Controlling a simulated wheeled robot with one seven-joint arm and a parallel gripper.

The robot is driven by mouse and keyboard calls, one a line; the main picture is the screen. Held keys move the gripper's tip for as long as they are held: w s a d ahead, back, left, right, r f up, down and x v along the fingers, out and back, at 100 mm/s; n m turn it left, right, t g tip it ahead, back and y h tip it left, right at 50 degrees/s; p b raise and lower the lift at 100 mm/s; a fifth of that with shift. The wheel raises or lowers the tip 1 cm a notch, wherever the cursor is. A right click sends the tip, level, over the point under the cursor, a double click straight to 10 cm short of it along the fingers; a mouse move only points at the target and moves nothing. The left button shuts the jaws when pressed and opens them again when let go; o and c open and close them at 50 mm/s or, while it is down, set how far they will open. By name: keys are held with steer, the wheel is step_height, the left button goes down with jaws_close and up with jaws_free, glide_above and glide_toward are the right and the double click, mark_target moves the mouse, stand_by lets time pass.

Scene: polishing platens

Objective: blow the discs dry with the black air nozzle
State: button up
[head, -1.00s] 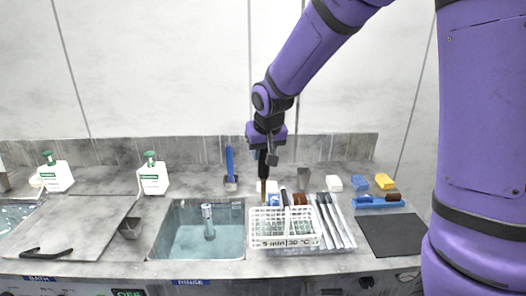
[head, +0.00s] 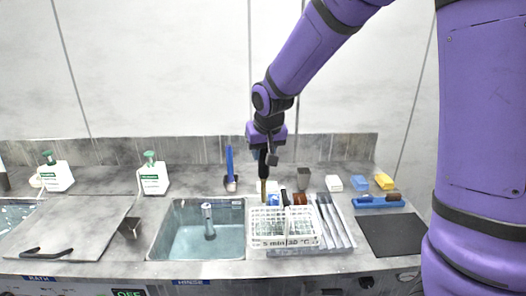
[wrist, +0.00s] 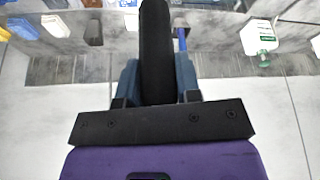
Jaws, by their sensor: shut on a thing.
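My gripper (head: 264,156) is shut on the black air nozzle (head: 263,169), which points down with a brownish tip. In the wrist view the nozzle's black body (wrist: 156,48) stands between the two blue-grey fingers (wrist: 157,82). The nozzle hangs above the back edge of a white wire basket (head: 284,241) with a "5 min 30 °C" label. I cannot tell whether its tip touches anything. The basket stands on the counter right of the sink. The discs are too small to make out in the basket.
A rinse sink (head: 184,240) with a tap lies left of the basket. Grey strips (head: 334,222), a black mat (head: 390,236) and a blue brush (head: 378,202) lie right. Small blocks, a blue upright tool (head: 230,165) and white bottles (head: 153,180) stand behind.

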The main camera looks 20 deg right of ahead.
steer(key=shift+r, duration=0.1)
steer(key=shift+r, duration=2.4)
